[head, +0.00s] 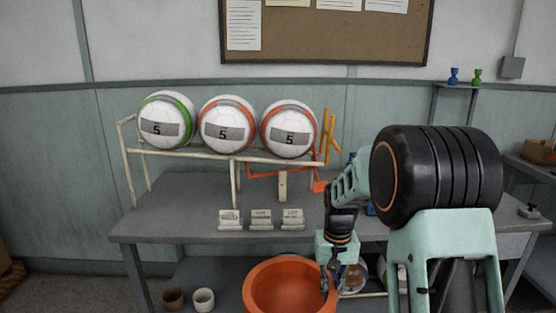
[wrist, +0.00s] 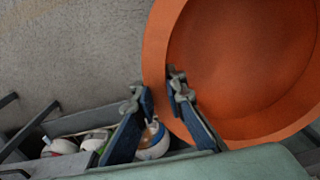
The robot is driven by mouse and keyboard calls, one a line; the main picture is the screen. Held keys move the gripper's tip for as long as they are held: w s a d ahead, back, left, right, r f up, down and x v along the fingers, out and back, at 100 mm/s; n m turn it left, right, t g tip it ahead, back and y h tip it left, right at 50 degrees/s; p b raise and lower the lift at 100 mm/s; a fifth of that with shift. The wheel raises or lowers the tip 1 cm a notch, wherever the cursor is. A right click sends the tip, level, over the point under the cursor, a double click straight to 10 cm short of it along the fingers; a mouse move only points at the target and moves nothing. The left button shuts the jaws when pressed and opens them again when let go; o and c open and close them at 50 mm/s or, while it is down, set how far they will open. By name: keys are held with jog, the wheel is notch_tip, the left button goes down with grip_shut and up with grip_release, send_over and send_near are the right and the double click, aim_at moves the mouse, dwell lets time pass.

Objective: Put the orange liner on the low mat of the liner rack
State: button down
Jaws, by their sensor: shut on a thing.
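The orange liner (head: 262,291) is a wide, round, bowl-like piece in front of the table's front edge, open side up. My gripper (head: 329,278) is at the liner's right rim in the head view and is shut on it. In the wrist view the liner (wrist: 240,65) fills the upper right, and the two blue-padded fingers of my gripper (wrist: 155,95) are at its rim. The low mat of the liner rack cannot be made out in either view.
The grey table (head: 180,195) carries a rack (head: 190,153) with three numbered balls and three small cards. More balls (wrist: 152,145) lie low by the gripper. A small shelf (head: 455,87) stands back right.

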jog(key=s+r+p, duration=0.3)
jog(key=r+p, duration=1.1)
jog(key=p, duration=0.1)
jog(key=s+r+p, duration=0.4)
jog(key=r+p, duration=1.1)
jog(key=shift+s, duration=0.2)
